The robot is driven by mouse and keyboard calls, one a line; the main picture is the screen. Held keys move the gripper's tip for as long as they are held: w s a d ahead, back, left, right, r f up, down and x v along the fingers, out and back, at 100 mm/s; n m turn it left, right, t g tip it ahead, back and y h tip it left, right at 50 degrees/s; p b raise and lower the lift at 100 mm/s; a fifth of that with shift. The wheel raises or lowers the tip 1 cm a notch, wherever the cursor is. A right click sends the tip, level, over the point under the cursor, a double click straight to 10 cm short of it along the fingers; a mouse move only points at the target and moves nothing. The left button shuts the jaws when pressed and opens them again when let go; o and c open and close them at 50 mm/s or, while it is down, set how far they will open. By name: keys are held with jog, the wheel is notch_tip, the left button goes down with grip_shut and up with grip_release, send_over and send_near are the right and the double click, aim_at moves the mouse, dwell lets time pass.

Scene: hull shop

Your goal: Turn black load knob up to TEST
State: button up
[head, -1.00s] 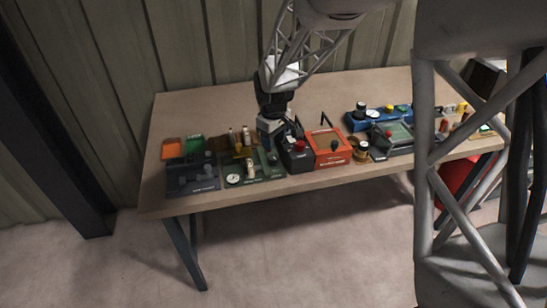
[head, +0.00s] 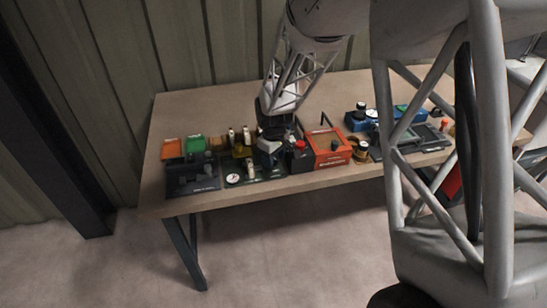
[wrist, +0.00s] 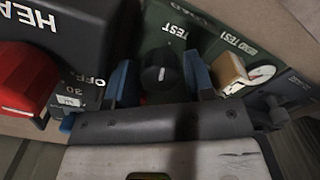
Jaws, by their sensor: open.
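The black load knob (wrist: 160,75) with a white pointer line is on a dark green panel (wrist: 157,35) in the wrist view. The word TEST is printed just above it in that view. The pointer line is short; which mark it is set to I cannot tell. My gripper (wrist: 159,77) is open, with one blue finger on each side of the knob. Whether either finger touches it is unclear. In the head view my gripper (head: 268,157) is low over the panel and hides the knob.
A black box (head: 302,158) with a red knob (wrist: 25,75) stands right beside my gripper. An orange case (head: 328,147) is beyond it. A round gauge (head: 233,179) and a cream handle (wrist: 228,70) are close on the panel's other side. The table's back (head: 220,105) is clear.

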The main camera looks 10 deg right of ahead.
jog(key=shift+f, duration=0.1)
jog(key=shift+c, duration=0.5)
jog(key=c, duration=0.6)
jog(key=shift+o, duration=0.2)
jog(key=o, duration=0.7)
jog(key=shift+c, duration=0.2)
jog(key=shift+r, duration=3.95)
